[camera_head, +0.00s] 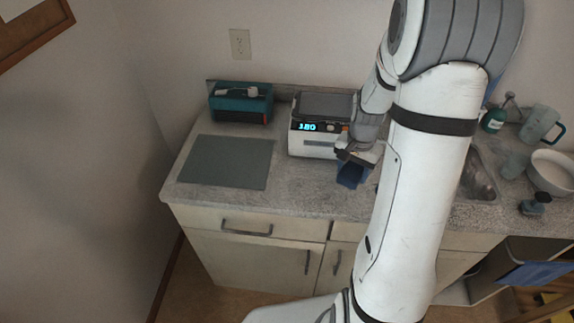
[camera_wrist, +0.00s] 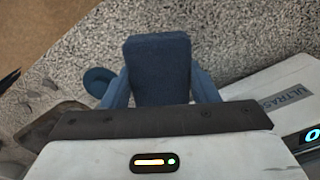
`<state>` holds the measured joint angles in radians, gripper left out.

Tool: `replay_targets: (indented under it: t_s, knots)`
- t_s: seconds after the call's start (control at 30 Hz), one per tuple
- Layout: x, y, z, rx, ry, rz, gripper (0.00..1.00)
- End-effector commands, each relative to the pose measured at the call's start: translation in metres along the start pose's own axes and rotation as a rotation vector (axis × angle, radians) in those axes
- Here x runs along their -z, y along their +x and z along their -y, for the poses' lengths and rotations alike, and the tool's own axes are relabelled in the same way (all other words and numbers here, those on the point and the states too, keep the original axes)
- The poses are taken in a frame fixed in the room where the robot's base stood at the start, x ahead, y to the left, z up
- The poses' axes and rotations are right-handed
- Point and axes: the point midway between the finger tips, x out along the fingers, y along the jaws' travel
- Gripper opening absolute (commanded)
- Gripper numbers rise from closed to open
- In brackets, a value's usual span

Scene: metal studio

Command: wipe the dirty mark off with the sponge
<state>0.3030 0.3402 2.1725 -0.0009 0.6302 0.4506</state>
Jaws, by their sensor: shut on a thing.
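My gripper (camera_head: 358,160) is over the counter, just in front of the white device with the lit display. It is shut on a dark blue block, the sponge (camera_head: 351,174). In the wrist view the sponge (camera_wrist: 160,72) sits between the two fingers and sticks out past them, over the speckled countertop. I cannot tell whether the sponge touches the counter. I cannot clearly make out a dirty mark; my arm hides part of the counter in the head view.
The white device (camera_head: 312,148) stands close to my gripper. A teal box (camera_head: 241,103) is at the back left, behind a flat grey-green mat (camera_head: 228,162). At right are a sink (camera_head: 478,180), a white bowl (camera_head: 552,172) and a mug (camera_head: 540,123).

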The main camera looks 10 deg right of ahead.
Motion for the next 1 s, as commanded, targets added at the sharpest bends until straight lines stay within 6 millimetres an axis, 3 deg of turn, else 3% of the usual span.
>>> replay_targets:
  t_s: [0.3,1.0]
  knots:
    - [0.000,-0.027,0.001,0.001,-0.003,-0.001,0.29]
    - [-0.001,-0.029,0.002,0.000,-0.004,0.000,0.29]
